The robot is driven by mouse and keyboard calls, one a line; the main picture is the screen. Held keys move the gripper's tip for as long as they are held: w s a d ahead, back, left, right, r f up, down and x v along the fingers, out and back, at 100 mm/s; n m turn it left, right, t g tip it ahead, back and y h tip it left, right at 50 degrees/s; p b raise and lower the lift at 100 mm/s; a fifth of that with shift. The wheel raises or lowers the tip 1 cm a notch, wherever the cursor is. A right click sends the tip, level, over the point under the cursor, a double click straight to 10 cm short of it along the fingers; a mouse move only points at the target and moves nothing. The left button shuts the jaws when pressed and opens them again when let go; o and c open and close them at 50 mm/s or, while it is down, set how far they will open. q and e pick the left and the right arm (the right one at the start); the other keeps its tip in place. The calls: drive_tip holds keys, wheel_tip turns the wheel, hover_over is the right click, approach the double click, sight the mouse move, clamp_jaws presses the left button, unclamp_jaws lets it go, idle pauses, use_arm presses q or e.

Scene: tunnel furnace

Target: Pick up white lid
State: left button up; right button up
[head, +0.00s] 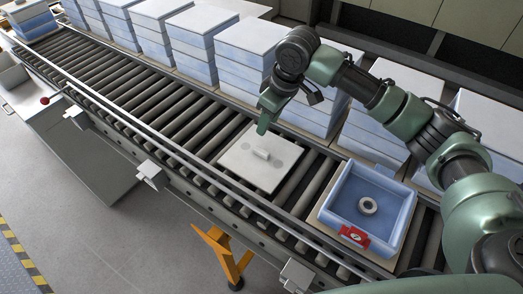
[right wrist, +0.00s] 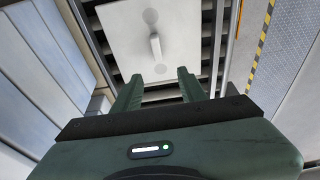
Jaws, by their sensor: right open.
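The white lid (head: 252,165) is a flat square plate with a small raised handle (head: 262,154) in its middle. It lies on the roller conveyor in the head view, left of the blue box. My right gripper (head: 264,122) is above the lid's far edge, empty and apart from it. In the right wrist view the lid (right wrist: 130,35) and its upright-looking handle (right wrist: 155,46) show beyond the two spread green fingers (right wrist: 156,84). The gripper is open. My left gripper is not in view.
An open blue box (head: 339,206) with a small ring (head: 368,205) inside and a red tag (head: 354,237) stands on the conveyor to the right. Stacks of blue boxes with white lids (head: 250,50) line the far side. A metal rail (head: 180,157) runs along the near side. Bare rollers (head: 130,90) lie left.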

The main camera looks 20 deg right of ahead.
drive_tip(key=b, duration=0.5)
approach(262, 150)
drive_tip(key=shift+s+a+f, duration=0.1)
drive_tip(key=shift+a+f, duration=0.15)
drive_tip(key=shift+f, duration=0.2)
drive_tip(key=shift+f+b, duration=0.3)
drive_tip(key=shift+b, duration=0.05)
drive_tip(key=shift+a+f+p, duration=0.15)
drive_tip(key=shift+f+p, duration=0.15)
drive_tip(key=shift+f, duration=0.3)
drive_tip(key=x, duration=0.1)
drive_tip(key=p+x, duration=0.1)
drive_tip(key=x, duration=0.1)
drive_tip(key=p+x, duration=0.1)
drive_tip(key=x, duration=0.1)
drive_tip(key=shift+w+f, duration=0.2)
drive_tip(key=shift+w, duration=0.1)
drive_tip(key=shift+w+f, duration=0.1)
drive_tip(key=shift+f, duration=0.25)
clamp_jaws()
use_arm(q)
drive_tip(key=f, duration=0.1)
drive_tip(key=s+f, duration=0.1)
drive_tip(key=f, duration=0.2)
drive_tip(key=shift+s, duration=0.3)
use_arm(e)
drive_tip(key=shift+r, duration=0.15)
